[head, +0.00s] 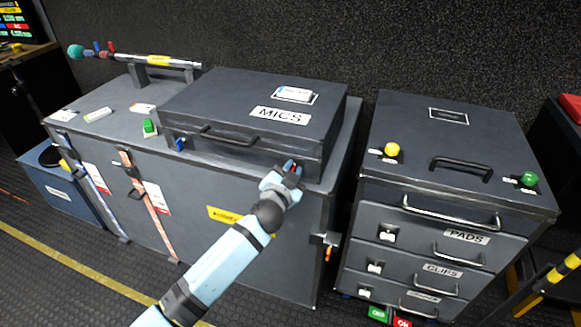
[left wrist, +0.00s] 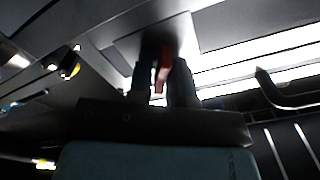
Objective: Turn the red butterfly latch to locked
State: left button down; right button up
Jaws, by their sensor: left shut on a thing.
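The red butterfly latch (head: 297,169) is on the front right of the dark MICS case (head: 335,115), mostly hidden by my gripper. My left gripper (head: 291,170) is at the case front, shut on the latch. In the left wrist view, the red latch (left wrist: 162,74) shows as a narrow piece between the two dark fingers of my left gripper (left wrist: 161,85). The latch's exact angle is too dark and covered to tell. My right gripper is in neither view.
The MICS case lies on a large grey trunk (head: 270,265). A blue latch (head: 180,144) is on the case's front left. A green-topped item (head: 149,127) sits on the trunk. A drawer cabinet (head: 400,195) stands right, across a narrow gap.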

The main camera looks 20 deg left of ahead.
pick_arm(q)
jog(key=m+p, duration=0.1)
jog(key=m, duration=0.2)
jog(key=shift+d, duration=0.1)
jog(key=m+p, duration=0.1)
jog(key=m, duration=0.2)
jog(key=shift+m, duration=0.3)
jog(key=shift+d+f+m+p, duration=0.15)
jog(key=shift+m+p, duration=0.2)
jog(key=shift+m, duration=0.85)
jog(key=shift+f+m, duration=0.1)
jog(key=shift+m, duration=1)
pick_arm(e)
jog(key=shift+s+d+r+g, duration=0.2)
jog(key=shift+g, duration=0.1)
pick_arm(q)
jog(key=shift+p, duration=0.3)
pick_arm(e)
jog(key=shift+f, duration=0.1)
pick_arm(q)
jog(key=c, duration=1.2)
grip_release()
jog(key=shift+c, duration=0.2)
